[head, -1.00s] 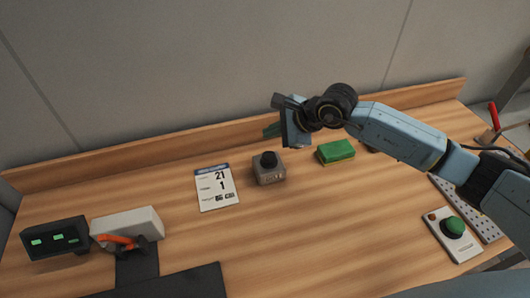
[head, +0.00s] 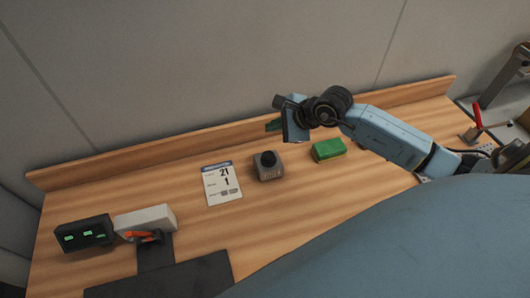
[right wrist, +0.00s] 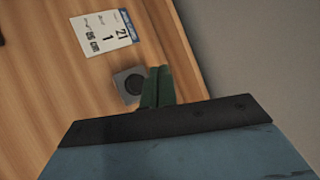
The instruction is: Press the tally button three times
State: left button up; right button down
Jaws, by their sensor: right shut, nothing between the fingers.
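A small grey box with a round black button on top (head: 268,168) stands on the wooden bench; I take it to be the tally button. It also shows in the right wrist view (right wrist: 131,85), just beside the fingers. My right gripper (head: 273,126) is shut and empty, with dark green fingers. It is in the air above and behind the box, apart from the button. Its fingers also show in the right wrist view (right wrist: 157,87). My left gripper is not in view.
A printed card (head: 222,184) lies left of the box, and a green block (head: 328,150) lies to its right. A dark display with green digits (head: 83,233) and a white block (head: 146,221) stand at left. A raised ledge (head: 180,136) runs along the back.

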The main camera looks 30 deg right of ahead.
aim_at(272, 156)
notch_tip(272, 156, down, 8)
jog(key=b, duration=0.6)
jog(key=shift+f, duration=0.45)
jog(key=shift+b, duration=0.3)
dwell(1.4)
jog(key=shift+f+b, duration=0.35)
jog(key=shift+f, duration=0.05)
jog(key=shift+f+b, duration=0.55)
jog(key=shift+f, duration=0.05)
dwell(0.5)
jog(key=shift+r, duration=0.1)
jog(key=shift+r+p, duration=0.75)
jog(key=shift+r, duration=0.15)
jog(key=shift+r, duration=0.1)
